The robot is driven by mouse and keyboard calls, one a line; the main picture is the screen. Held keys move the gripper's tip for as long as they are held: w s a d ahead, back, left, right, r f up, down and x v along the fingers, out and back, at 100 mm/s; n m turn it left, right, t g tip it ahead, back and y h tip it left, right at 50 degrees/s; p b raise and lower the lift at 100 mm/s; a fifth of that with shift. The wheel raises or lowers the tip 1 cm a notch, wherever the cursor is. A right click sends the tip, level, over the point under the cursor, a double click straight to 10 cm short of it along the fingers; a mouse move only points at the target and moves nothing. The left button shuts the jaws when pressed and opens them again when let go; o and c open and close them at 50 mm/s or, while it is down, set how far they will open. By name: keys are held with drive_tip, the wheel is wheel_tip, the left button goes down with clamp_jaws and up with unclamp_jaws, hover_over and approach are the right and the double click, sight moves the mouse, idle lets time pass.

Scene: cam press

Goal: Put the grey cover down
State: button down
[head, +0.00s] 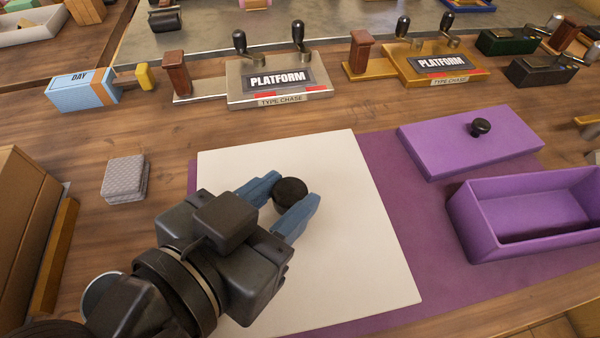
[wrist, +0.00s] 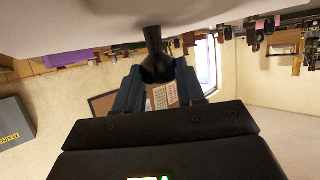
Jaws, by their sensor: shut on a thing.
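The cover (head: 350,230) is a large flat square panel, pale off-white in the head view and light grey in the wrist view (wrist: 80,18). A round black knob (head: 290,190) stands on it. My gripper (head: 293,192) is shut on this knob, with a blue finger on each side. The wrist view shows the knob (wrist: 155,45) between the fingers, joined to the panel. In the head view the panel overlaps a purple mat (head: 440,275). I cannot tell whether it touches the mat or hangs above it. My arm hides its near left part.
Right of the cover are a purple lid with a black knob (head: 440,150) and an open purple box (head: 480,232). A small grey block (head: 124,180) sits to the left. Two PLATFORM type chases (head: 280,95) stand behind, with a blue DAY box (head: 82,95).

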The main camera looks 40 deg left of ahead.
sight(280, 215)
drive_tip(key=shift+w+a+f, duration=0.25)
drive_tip(key=shift+a+f, duration=0.15)
drive_tip(key=shift+a, duration=0.05)
drive_tip(key=shift+f, duration=1.9)
drive_tip(key=shift+f, duration=0.1)
drive_tip(key=c, duration=0.7)
unclamp_jaws()
drive_tip(key=v, duration=1.2)
